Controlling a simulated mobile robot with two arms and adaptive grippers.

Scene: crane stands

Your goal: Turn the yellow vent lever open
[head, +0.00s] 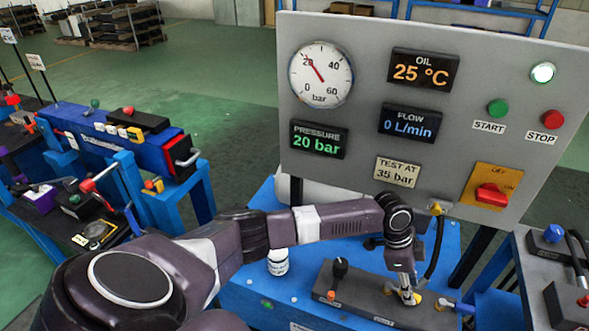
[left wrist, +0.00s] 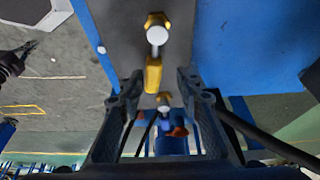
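The yellow vent lever (left wrist: 153,75) shows in the left wrist view, with a round white cap (left wrist: 157,34) at its far end. My left gripper (left wrist: 158,82) is open, its fingers on either side of the lever, with gaps showing between them and it. In the head view my left gripper (head: 404,285) points down at the grey valve block (head: 365,303), and a bit of yellow shows at its tips. The fingers partly hide the lever there. My right gripper (left wrist: 28,50) shows small at the left edge of the left wrist view; its finger opening is unclear.
A black-knobbed lever (head: 340,267) stands on the block left of my gripper. A white bottle (head: 278,262) stands on the blue bench. A black hose (head: 437,240) runs down beside my wrist. The gauge panel (head: 370,125) rises behind; its pressure display reads 20 bar.

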